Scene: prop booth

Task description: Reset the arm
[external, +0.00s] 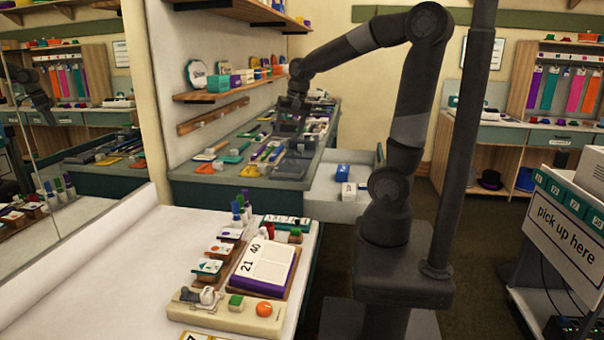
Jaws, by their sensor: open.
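My arm rises from its dark base at the right of the external view, bends at the top and reaches left over the far counter (232,170). My gripper (291,130) points down above the counter's items, close to its right part. It is small and dark here. It is open, and I make out nothing held in it. Whether the fingertips touch anything below is too small to tell.
A wall shelf (222,95) holds small boxes left of the arm. A white table (130,270) with stamps stands in front. A "pick up here" stand (566,232) is at right.

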